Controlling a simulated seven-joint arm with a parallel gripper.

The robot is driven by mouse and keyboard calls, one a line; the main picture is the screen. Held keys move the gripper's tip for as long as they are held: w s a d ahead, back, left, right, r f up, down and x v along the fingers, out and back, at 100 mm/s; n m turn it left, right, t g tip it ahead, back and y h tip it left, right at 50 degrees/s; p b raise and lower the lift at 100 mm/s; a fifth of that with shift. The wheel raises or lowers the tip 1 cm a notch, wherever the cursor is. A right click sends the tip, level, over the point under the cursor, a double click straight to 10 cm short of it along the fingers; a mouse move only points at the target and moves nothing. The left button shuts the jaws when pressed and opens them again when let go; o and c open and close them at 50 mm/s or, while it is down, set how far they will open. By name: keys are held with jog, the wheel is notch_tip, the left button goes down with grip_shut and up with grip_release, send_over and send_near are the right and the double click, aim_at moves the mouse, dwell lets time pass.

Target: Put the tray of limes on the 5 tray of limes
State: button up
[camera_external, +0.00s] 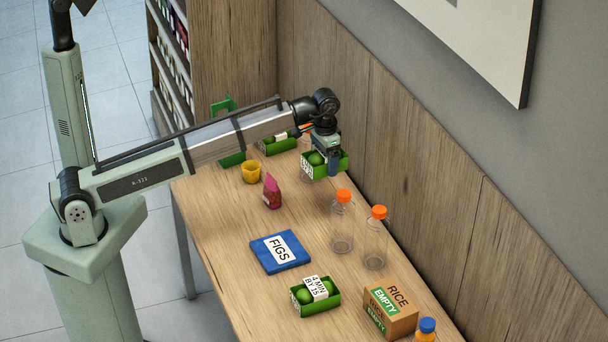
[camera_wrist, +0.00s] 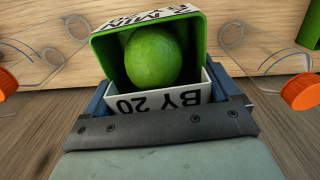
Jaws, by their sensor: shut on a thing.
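My gripper (camera_external: 333,163) is shut on a green tray of limes (camera_external: 316,171) and holds it up near the wall side of the table. In the wrist view this held tray (camera_wrist: 190,48) shows a lime and a white label reading "BY 20" between the fingers (camera_wrist: 168,100). A second tray of limes (camera_external: 322,305), labelled "4 MIN BY 15", sits at the front of the table. A third green tray of limes (camera_external: 280,145) stands at the far end, partly hidden by my arm; its label is not readable.
Two clear bottles with orange caps (camera_external: 342,225) (camera_external: 375,240) stand along the wall side. A green object (camera_external: 224,106) is mostly behind my arm.

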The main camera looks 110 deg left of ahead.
notch_tip(320, 180, up, 7)
jog(key=s+a, duration=1.3)
jog(key=a, duration=0.2)
jog(key=m, duration=0.1)
send_over(277, 138)
jog(key=s+a, duration=0.2)
jog(key=a, duration=0.2)
notch_tip(277, 138, down, 5)
jog(key=shift+f, duration=5.25)
jog(key=shift+f, duration=0.1)
jog(key=o, duration=0.9)
